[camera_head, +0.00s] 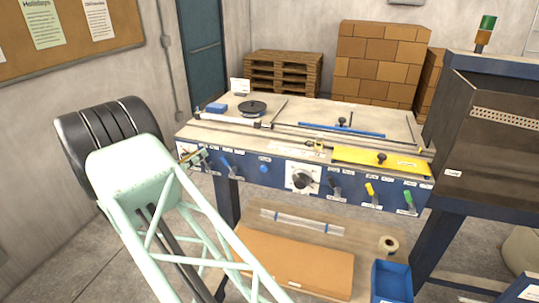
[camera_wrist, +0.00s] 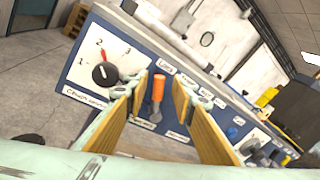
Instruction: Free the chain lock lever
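An orange-handled lever (camera_wrist: 158,88) stands on the blue front panel (camera_wrist: 232,108), just right of a dial plate, in the wrist view. Its small labels are too blurred to confirm that it is the chain lock lever. My gripper (camera_wrist: 162,88) is open, one wooden-looking finger on each side of the lever, with visible gaps. I cannot tell how deep the lever sits between the fingers. In the head view my gripper (camera_head: 197,158) is at the left end of the panel and largely hides this lever.
A black dial (camera_wrist: 105,75) numbered 1 to 3 lies close left of my gripper. A blue-handled lever (camera_head: 225,163), a black rotary knob (camera_head: 302,180), a yellow lever (camera_head: 370,189) and a green lever (camera_head: 408,198) sit farther right. A yellow plate (camera_head: 380,160) lies on the bench.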

